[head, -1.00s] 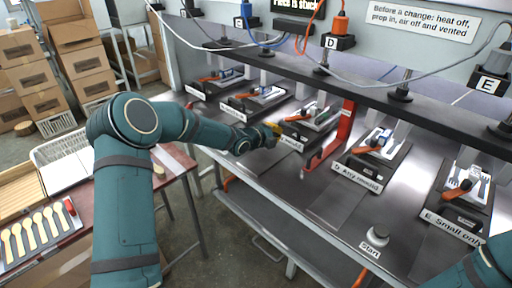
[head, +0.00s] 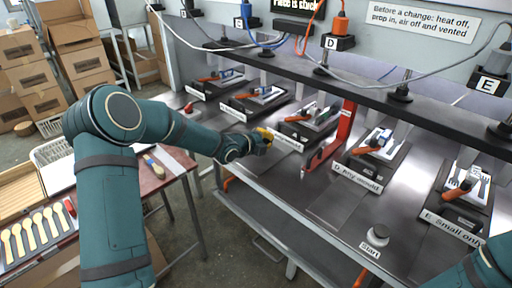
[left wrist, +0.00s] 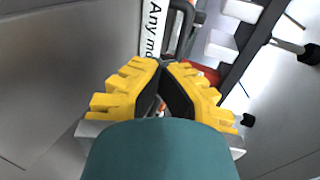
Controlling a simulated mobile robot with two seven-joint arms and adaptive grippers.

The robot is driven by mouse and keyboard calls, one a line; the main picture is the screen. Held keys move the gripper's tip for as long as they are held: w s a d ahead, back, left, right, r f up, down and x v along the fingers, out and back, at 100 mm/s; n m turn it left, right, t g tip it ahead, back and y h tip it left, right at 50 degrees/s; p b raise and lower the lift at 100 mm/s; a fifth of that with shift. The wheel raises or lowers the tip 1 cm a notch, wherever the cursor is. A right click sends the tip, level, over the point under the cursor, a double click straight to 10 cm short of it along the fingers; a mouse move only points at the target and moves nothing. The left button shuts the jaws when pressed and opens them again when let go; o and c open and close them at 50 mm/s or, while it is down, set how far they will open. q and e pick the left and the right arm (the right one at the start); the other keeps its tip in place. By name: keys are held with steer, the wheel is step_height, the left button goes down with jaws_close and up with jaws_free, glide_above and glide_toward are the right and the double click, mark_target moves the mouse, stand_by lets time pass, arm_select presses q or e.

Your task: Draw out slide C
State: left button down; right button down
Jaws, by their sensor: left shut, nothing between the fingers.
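Slide C (head: 318,124) is the middle dark tray in the row on the press bed, with an orange handle (head: 297,118) at its front left. Its white front label is partly hidden by my left gripper (head: 266,135), which is in front of the slide's near left side. In the left wrist view the gripper's yellow fingers (left wrist: 160,72) are shut with nothing between them. Just beyond the tips there is a label (left wrist: 152,28) reading "Any mo…" and a dark looped part (left wrist: 182,22). I cannot tell whether the tips touch the slide. My right gripper is out of view.
Slide D (head: 372,157) and slide E (head: 459,198) lie to the right, two more slides to the left. A red bar (head: 343,125) stands between C and D. A dark beam (head: 365,88) runs above. The Start button (head: 376,236) is at the front edge.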

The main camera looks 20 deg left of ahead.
arm_select(q)
steer(key=shift+s+a, duration=0.3)
steer(key=shift+s, duration=0.5)
steer(key=shift+s+a, duration=0.3)
steer(key=shift+s, duration=0.55)
steer(key=shift+s+a, duration=0.3)
steer(key=shift+s, duration=0.5)
steer(key=c, duration=0.5)
jaws_free()
steer(key=shift+c, duration=0.2)
steer(key=shift+s+a, duration=0.35)
steer(key=shift+s, duration=0.6)
steer(key=shift+s+a, duration=0.3)
steer(key=shift+s, duration=0.6)
steer(key=shift+s+a, duration=0.35)
steer(key=shift+s, duration=0.6)
